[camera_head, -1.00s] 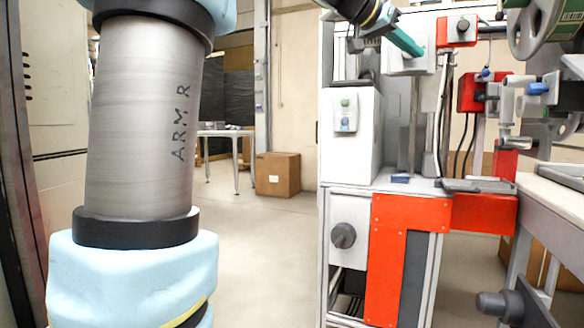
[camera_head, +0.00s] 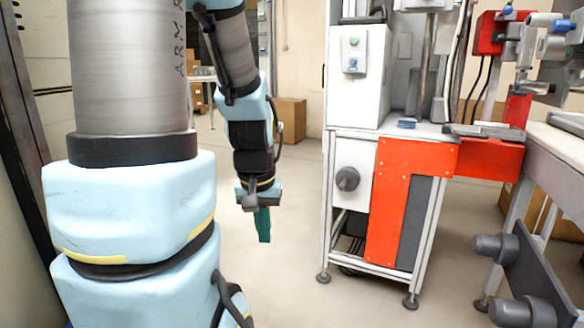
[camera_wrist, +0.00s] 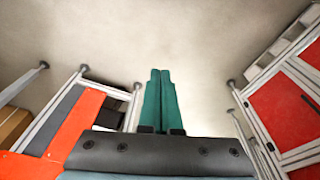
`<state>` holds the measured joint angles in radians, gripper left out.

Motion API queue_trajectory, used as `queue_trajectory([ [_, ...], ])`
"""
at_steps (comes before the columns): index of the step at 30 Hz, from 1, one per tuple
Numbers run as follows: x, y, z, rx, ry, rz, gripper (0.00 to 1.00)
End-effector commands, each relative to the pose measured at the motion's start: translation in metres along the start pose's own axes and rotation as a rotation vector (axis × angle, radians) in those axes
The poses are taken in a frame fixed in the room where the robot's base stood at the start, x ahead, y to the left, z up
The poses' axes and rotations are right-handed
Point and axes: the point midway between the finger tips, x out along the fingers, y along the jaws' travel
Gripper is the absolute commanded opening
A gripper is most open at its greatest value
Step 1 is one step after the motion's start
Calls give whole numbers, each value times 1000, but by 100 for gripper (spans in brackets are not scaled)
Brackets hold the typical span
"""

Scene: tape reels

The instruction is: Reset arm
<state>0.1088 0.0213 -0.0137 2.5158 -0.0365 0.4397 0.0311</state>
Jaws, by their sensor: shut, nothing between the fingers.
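My gripper (camera_head: 263,226) hangs pointing down in the head view, over the open floor and left of the machine. Its green fingers are together with nothing between them. In the wrist view the two green fingers of my gripper (camera_wrist: 160,75) lie side by side against the bare floor. My arm hangs folded down beside its thick grey link at the left of the head view.
The machine stand (camera_head: 384,205) with red panels stands right of my gripper, apart from it. A cardboard box (camera_head: 291,119) sits on the floor behind. Grey rollers (camera_head: 497,247) jut out at lower right. A red-panelled cabinet (camera_wrist: 284,108) shows in the wrist view. The floor between is clear.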

Motion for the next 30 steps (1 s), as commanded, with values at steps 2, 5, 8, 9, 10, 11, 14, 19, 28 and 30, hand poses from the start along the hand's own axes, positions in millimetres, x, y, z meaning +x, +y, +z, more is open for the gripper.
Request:
queue_trajectory([
  [2,5,-10,26,-28,-35,-20,0],
  [5,-25,-7,15,-24,-26,-17,0],
  [8,-45,-7,12,-23,-26,-17,0],
  [9,-53,-7,10,-23,-26,-17,0],
  [10,-60,-6,9,-22,-26,-17,0],
  [11,-68,-6,8,-22,-26,-16,0],
  [14,-96,-6,3,-22,-26,-16,0],
  [19,-149,-5,-6,-21,-26,-16,0],
  [28,-238,-3,-21,-21,-26,-16,0],
  [30,-256,-3,-24,-21,-26,-16,0],
])
